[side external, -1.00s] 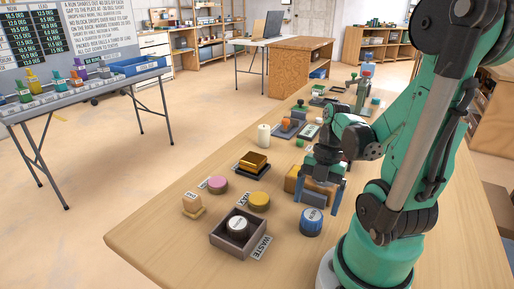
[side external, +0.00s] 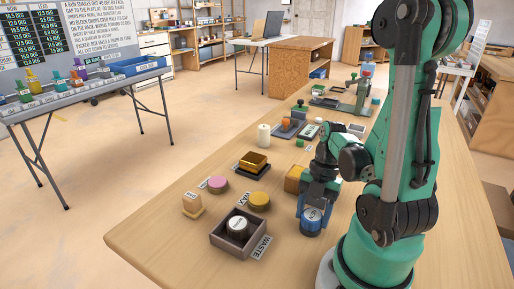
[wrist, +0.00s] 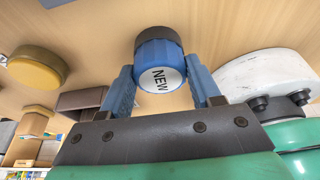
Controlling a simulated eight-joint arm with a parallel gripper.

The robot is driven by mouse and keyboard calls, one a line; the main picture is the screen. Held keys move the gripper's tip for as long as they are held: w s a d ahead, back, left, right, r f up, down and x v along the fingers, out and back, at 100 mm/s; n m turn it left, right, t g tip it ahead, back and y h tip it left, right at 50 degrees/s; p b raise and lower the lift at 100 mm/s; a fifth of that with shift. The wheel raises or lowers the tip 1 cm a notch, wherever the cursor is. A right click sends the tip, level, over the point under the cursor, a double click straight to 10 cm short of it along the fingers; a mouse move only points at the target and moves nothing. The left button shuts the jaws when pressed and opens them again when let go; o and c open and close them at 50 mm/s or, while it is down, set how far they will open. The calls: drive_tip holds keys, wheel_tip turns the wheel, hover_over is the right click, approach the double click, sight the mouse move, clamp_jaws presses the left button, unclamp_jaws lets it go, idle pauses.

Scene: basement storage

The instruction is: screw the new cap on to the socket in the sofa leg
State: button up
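The blue new cap (side external: 312,217) stands upright on the table, its white label up. In the wrist view the cap (wrist: 160,62) reads NEW and shows a dark band at its far side. My gripper (side external: 312,211) is lowered over it, with one blue finger on each side. In the wrist view the gripper (wrist: 161,84) leaves no clear gap between fingers and cap, so it looks shut on the cap. The cap does not look lifted. I cannot pick out the sofa leg or its socket for certain.
A waste tray (side external: 216,238) holding a dark, white-labelled piece stands left of the cap. A candle (side external: 263,136) and several tools stand farther back. The front left table is clear.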

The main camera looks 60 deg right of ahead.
sight(311, 217)
clamp_jaws()
drive_tip(key=shift+r, duration=0.65)
drive_tip(key=shift+r, duration=1.05)
drive_tip(key=shift+r, duration=2.35)
drive_tip(key=shift+d+r, duration=0.25)
drive_tip(key=shift+r, duration=0.05)
drive_tip(key=w+d+r, duration=0.1)
drive_tip(key=d+r, duration=0.3)
drive_tip(key=d, duration=0.6)
drive_tip(key=shift+d+r, duration=0.3)
drive_tip(key=shift+r, duration=0.05)
